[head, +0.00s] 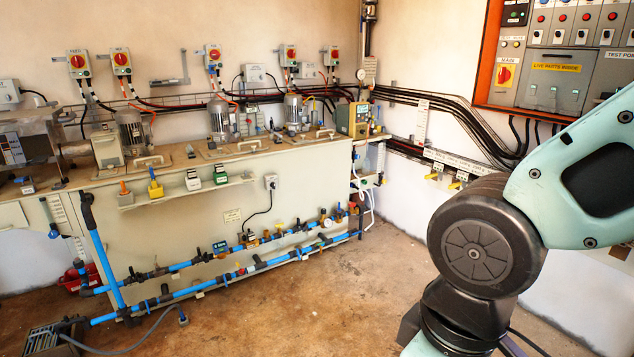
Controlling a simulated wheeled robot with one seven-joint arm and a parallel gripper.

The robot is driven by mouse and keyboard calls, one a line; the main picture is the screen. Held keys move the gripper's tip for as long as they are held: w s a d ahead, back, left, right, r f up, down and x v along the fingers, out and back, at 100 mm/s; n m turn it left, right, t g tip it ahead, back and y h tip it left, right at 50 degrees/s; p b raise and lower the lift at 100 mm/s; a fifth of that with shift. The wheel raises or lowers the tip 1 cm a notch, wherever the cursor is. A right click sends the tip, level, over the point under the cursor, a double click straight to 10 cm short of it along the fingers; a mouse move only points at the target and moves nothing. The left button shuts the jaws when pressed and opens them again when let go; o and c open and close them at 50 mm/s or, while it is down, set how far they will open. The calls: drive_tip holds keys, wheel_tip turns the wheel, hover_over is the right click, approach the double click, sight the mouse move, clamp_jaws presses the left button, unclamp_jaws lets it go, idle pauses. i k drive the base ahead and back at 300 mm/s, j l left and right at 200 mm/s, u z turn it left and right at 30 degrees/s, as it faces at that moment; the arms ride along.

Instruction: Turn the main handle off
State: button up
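The main handle (504,76) is a red rotary knob on a yellow plate, under a label reading MAIN. It sits on the left part of the grey electrical panel (555,95) on the right wall, inside an orange-red frame. The knob looks slightly tilted, but its on or off position is too small to read. My arm fills the right foreground, below and to the right of the handle, and does not cover it. My gripper is out of view.
A long beige bench (200,220) with motors and blue pipes (210,280) runs along the left wall. Other red rotary switches (121,60) hang above it. Black cables (480,130) cross the corner below the panel. The brown floor (330,300) between bench and arm is clear.

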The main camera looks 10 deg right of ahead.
sight(505, 75)
drive_tip(key=i+j+u, duration=0.1)
drive_tip(key=i, duration=1.75)
